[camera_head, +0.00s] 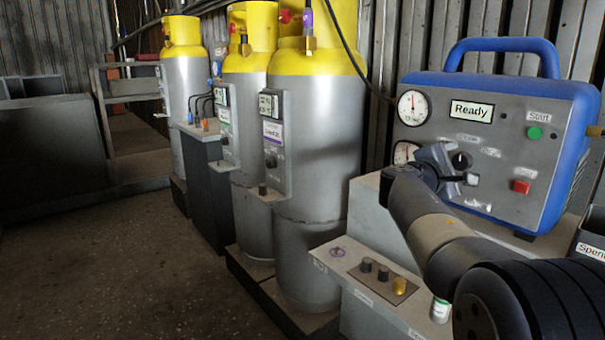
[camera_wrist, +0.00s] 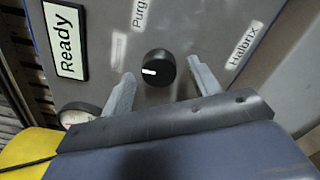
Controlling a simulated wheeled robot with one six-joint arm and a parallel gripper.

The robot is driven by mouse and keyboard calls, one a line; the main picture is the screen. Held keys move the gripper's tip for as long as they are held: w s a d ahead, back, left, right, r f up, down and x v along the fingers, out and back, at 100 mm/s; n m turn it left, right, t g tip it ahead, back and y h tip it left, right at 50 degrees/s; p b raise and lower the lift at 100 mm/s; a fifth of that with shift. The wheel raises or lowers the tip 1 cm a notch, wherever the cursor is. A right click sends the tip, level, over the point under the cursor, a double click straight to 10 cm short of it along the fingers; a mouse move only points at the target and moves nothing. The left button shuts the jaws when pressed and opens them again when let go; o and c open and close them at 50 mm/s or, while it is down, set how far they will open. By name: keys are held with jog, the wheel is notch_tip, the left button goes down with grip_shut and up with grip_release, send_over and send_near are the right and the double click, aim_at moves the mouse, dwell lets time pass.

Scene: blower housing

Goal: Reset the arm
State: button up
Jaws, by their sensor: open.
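My gripper (camera_head: 447,165) is in front of the blue machine's (camera_head: 555,130) grey panel in the head view. In the wrist view my gripper (camera_wrist: 163,88) is open, with its two fingers apart and nothing between them but a view of the panel. A black knob (camera_wrist: 158,68) with a white mark shows on the panel between the fingertips. I cannot tell whether the fingers touch the panel. In the head view the knob (camera_head: 462,160) is partly hidden by my gripper. My arm reaches in from the lower right.
A "Ready" display (camera_head: 471,111), green button (camera_head: 535,133) and red button (camera_head: 521,187) are on the panel. Grey and yellow cylinders (camera_head: 318,130) stand to the left. A low ledge with small knobs (camera_head: 383,273) is below. The floor (camera_head: 110,260) at left is clear.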

jog(key=shift+s+a, duration=0.15)
jog(key=shift+a, duration=0.1)
jog(key=p+v, duration=0.2)
jog(key=v, duration=0.8)
jog(key=b+x, duration=0.2)
jog(key=x, duration=0.9)
jog(key=shift+d, duration=0.1)
jog(key=shift+r+n+p, duration=0.25)
jog(key=shift+n+p, duration=0.15)
jog(key=shift+p, duration=0.35)
jog(key=shift+s+a+n+p, duration=0.15)
jog(key=shift+a+n+p, duration=0.1)
jog(key=shift+n+p, duration=0.15)
jog(key=n+p, duration=0.4)
jog(key=shift+n, duration=0.4)
jog(key=n+p, duration=0.4)
jog(key=shift+n+p, duration=0.3)
jog(key=shift+p, duration=0.05)
jog(key=shift+s+a+f+n, duration=0.2)
jog(key=shift+s+a+n, duration=0.05)
jog(key=shift+n, duration=0.15)
jog(key=p+v, duration=0.1)
jog(key=v, duration=0.9)
